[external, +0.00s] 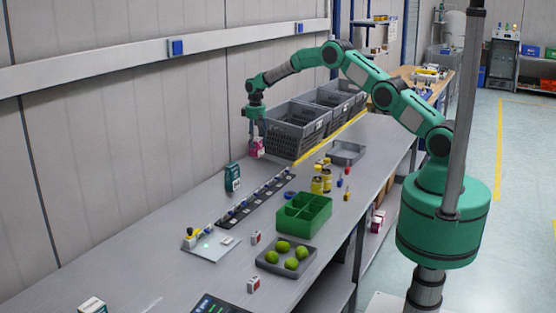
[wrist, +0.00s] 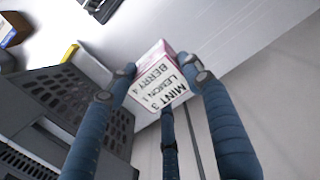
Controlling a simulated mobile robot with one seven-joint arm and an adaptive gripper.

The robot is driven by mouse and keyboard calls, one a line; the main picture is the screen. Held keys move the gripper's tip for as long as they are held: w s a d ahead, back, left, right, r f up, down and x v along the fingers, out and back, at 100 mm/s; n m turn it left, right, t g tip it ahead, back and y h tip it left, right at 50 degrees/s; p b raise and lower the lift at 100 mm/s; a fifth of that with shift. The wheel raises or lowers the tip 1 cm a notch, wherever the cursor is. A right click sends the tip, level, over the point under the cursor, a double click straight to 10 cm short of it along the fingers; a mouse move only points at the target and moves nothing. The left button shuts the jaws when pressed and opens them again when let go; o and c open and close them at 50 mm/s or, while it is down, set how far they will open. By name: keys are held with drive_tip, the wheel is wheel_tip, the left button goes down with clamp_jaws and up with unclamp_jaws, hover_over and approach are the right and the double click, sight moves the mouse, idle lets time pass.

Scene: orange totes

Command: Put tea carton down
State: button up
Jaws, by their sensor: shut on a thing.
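A pink and white carton (external: 257,150) is between the fingers of my gripper (external: 257,141), low over the grey table (external: 190,200), left of the nearest grey crate. I cannot tell whether its underside touches the table. In the wrist view the carton (wrist: 163,84) shows a white label reading "MINT 3, LEMON 1, BERRY 4". The blue fingers of my gripper (wrist: 166,88) are shut on it from several sides. A teal box (external: 233,177) stands on the table nearer the camera.
Grey crates (external: 292,141) stand in a row just right of the carton; one crate wall (wrist: 60,100) fills the wrist view's left. A wall runs behind. A black strip of small parts, a green divided tray (external: 303,214) and a tray of green fruit lie nearer. The table's left front is mostly clear.

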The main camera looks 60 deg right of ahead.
wheel_tip(320, 180, up, 6)
drive_tip(key=shift+a+f, duration=0.1)
drive_tip(key=shift+f, duration=0.05)
drive_tip(key=a+b, duration=0.2)
drive_tip(key=a, duration=4)
wheel_tip(320, 180, down, 5)
drive_tip(key=shift+f, duration=0.2)
wheel_tip(320, 180, down, 6)
drive_tip(key=shift+f, duration=0.2)
